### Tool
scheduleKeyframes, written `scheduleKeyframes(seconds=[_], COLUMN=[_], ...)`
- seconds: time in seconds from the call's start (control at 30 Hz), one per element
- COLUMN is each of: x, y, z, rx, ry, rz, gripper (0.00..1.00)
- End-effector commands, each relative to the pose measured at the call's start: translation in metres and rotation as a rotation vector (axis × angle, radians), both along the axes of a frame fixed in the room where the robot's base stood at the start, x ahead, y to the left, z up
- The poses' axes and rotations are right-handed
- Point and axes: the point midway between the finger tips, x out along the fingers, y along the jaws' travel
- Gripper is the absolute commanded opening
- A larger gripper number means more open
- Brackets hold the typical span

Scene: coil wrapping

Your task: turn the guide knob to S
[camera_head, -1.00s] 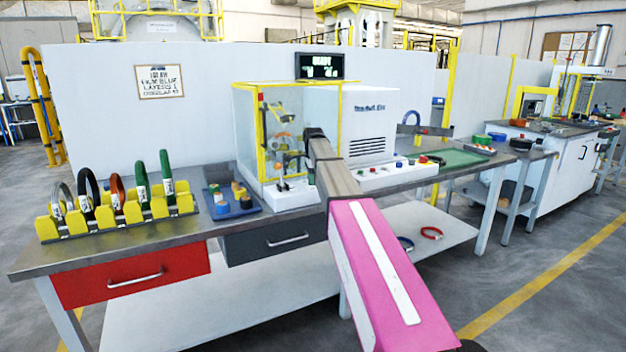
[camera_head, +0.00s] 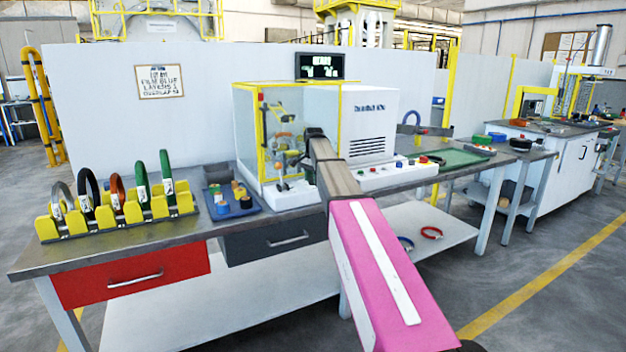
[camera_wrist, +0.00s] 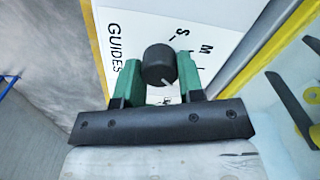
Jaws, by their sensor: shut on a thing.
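The guide knob (camera_wrist: 160,65) is a round black knob on a white panel (camera_wrist: 135,28) in the wrist view. My gripper (camera_wrist: 158,80) has green fingers, one on each side of the knob, and is shut on it. A short white mark on the knob's face points toward the lower right of the picture. The word GUIDES is printed left of the knob. The letters S and M show above and to its upper right; other print is partly hidden by the knob and fingers. In the head view, my arm hides much of this area.
The wrapping machine (camera_head: 368,120) has a clear, yellow-edged guard around its front. A blue tray (camera_head: 232,208) with small parts and a yellow rack (camera_head: 120,222) of coils stand left on the bench. A button panel (camera_head: 392,172) lies right of my arm.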

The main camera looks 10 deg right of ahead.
Motion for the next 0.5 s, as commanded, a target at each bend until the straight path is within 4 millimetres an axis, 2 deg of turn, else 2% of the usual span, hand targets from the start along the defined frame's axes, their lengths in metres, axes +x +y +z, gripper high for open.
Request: scheduleKeyframes(seconds=[0.5], x=[0.0010], y=[0.0005], z=[0.0005], rx=[0.001], ry=[0.000], rz=[0.489], gripper=[0.12])
